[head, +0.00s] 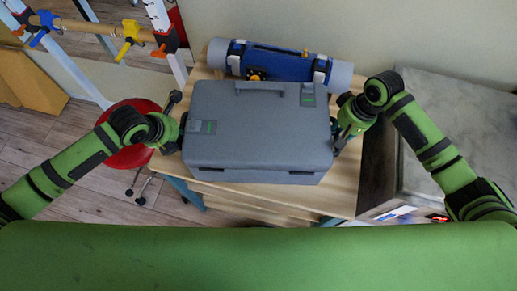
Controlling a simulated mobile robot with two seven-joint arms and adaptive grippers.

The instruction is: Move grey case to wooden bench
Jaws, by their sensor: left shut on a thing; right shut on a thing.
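The grey case (258,128) is closed and level, its lid and latches facing up, in the middle of the head view. It is over the pale wooden bench top (340,190); I cannot tell whether it rests on the wood or is held just above it. My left gripper (180,132) is shut on the case's left side. My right gripper (335,140) is shut on its right side. The fingertips are mostly hidden against the case sides.
A blue and grey roll (280,64) with straps lies behind the case on the wooden top. A red round stool (125,130) stands to the left. A grey-topped cabinet (460,115) is on the right. A rack with coloured clamps (130,32) stands at the back left.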

